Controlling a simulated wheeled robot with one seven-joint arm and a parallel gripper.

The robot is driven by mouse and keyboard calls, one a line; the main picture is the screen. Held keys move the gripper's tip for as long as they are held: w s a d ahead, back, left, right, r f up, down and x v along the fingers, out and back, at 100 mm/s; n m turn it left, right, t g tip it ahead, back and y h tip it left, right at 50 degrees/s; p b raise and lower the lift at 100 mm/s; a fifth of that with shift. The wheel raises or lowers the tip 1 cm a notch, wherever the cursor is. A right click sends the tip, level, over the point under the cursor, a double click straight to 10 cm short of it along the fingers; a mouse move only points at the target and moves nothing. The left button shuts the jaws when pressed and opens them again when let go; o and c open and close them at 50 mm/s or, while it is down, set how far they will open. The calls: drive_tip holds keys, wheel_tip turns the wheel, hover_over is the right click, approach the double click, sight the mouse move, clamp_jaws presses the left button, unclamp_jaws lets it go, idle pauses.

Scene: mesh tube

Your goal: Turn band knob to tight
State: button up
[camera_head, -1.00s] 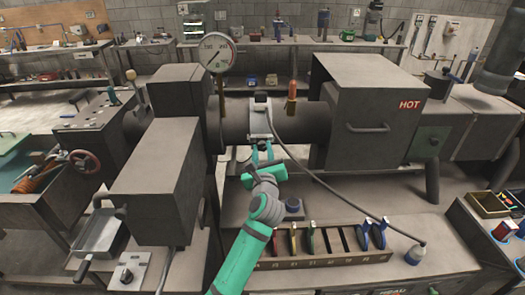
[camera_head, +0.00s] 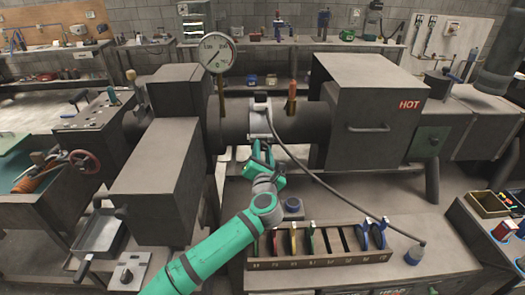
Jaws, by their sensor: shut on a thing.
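A light metal band (camera_head: 260,118) wraps around the dark horizontal tube (camera_head: 238,120) in the middle of the view. A cable runs from the band down to the right. My gripper (camera_head: 258,146), with green fingers, is at the lower front of the band, just below the tube. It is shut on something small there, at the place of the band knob. The knob is hidden by the fingers, so its setting cannot be read. My green and grey arm reaches up from the lower left.
A round gauge (camera_head: 217,54) stands left of the band, and an orange-topped fitting (camera_head: 292,92) stands on the tube to its right. A box marked HOT (camera_head: 375,110) is at the right. A slotted rack (camera_head: 320,258) with coloured pieces lies in front. The cable (camera_head: 325,182) crosses above the bench.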

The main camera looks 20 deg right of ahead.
drive_tip(key=m, duration=0.4)
drive_tip(key=shift+a+m, duration=0.1)
drive_tip(key=shift+m, duration=0.3)
drive_tip(key=m, duration=1.1)
drive_tip(key=shift+r+m, duration=0.1)
drive_tip(key=shift+m, duration=2.3)
drive_tip(key=o, duration=1.1)
drive_tip(key=shift+c, duration=0.2)
